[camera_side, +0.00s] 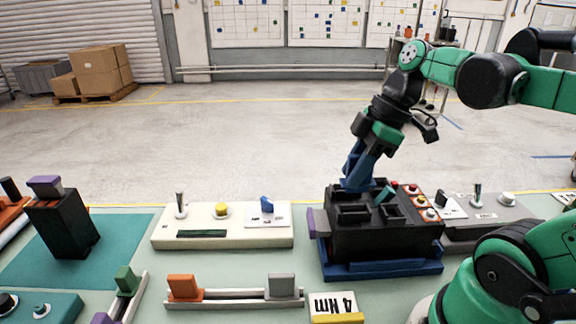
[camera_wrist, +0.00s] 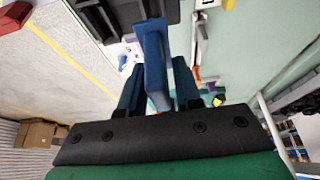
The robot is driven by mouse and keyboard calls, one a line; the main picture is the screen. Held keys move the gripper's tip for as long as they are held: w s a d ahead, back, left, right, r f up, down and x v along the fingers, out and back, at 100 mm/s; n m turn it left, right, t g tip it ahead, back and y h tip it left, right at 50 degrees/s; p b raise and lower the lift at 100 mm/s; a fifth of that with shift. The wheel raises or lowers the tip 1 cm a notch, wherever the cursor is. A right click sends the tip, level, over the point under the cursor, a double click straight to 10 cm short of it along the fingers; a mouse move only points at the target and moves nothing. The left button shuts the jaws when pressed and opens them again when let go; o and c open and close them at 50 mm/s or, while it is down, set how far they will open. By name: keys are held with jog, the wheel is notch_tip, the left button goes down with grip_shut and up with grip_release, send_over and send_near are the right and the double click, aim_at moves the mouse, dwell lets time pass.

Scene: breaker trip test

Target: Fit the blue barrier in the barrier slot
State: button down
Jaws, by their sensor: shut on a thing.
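My gripper (camera_wrist: 158,85) is shut on the blue barrier (camera_wrist: 153,62), a flat blue plate between its two dark blue fingers in the wrist view. The barrier sticks out past the fingertips toward a black housing (camera_wrist: 112,14). In the side view my gripper (camera_side: 355,180) points down at the back left edge of the black breaker block (camera_side: 385,238), which has open-topped wells. The barrier cannot be told apart from the blue fingers there. I cannot tell which opening is the barrier slot, nor whether the barrier touches the block.
The block sits in a blue tray (camera_side: 385,269). A cream panel (camera_side: 222,240) with a lever, yellow button and blue switch stands left. A grey control panel (camera_side: 490,222) stands right. In front lies a rail (camera_side: 236,296) with orange and grey blocks. A black block (camera_side: 62,225) stands on a teal mat.

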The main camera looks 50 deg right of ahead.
aim_at(352, 192)
jog(key=shift+f, duration=0.95)
jog(key=shift+f, duration=1.45)
dwell(0.4)
jog(key=c, duration=0.5)
grip_release()
jog(key=shift+c, duration=0.2)
jog(key=shift+r, duration=0.15)
jog(key=shift+v, duration=2.65)
